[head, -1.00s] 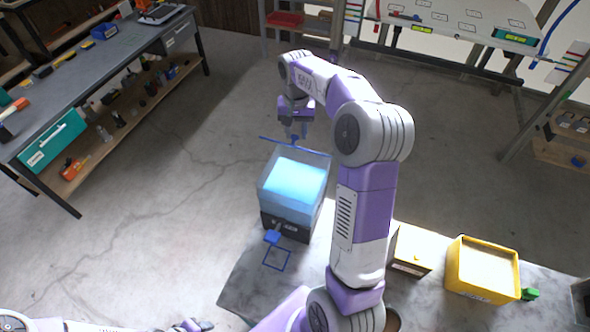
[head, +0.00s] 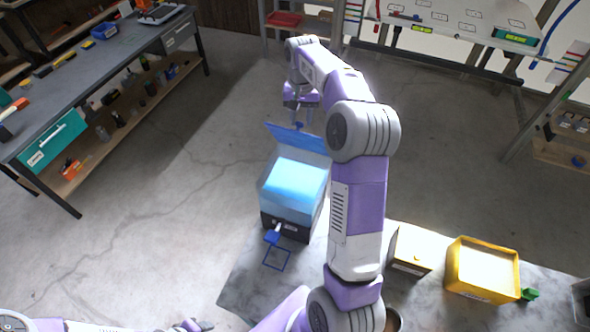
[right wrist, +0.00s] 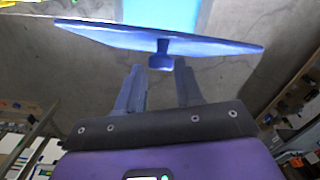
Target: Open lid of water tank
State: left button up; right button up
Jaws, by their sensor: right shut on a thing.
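My right gripper (head: 299,120) is beyond the lid, shut on the lid's small knob. In the right wrist view the lid (right wrist: 200,40) spans the top, with the blue knob (right wrist: 160,60) at the fingertips and bright water behind. My left gripper (head: 190,325) shows only partly at the bottom edge; its jaws are unclear.
A grey counter (head: 245,280) holds a blue frame-like piece (head: 276,258), a small box (head: 411,250) and a yellow bin (head: 482,270). A workbench (head: 100,70) stands at left and a white table (head: 460,20) at the back. Floor around the lid is open.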

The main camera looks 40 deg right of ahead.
jog(key=shift+w+d+r, duration=0.1)
jog(key=shift+w+d, duration=0.15)
jog(key=shift+d, duration=0.45)
jog(key=shift+w+d+r, duration=0.1)
jog(key=shift+w+d, duration=0.15)
jog(key=shift+d, duration=0.5)
jog(key=shift+w+d+r, duration=0.1)
jog(key=shift+w+d, duration=0.15)
jog(key=shift+d, duration=0.45)
jog(key=o, duration=0.4)
jog(key=shift+s, duration=0.1)
jog(key=shift+o, duration=0.2)
jog(key=shift+a, duration=0.15)
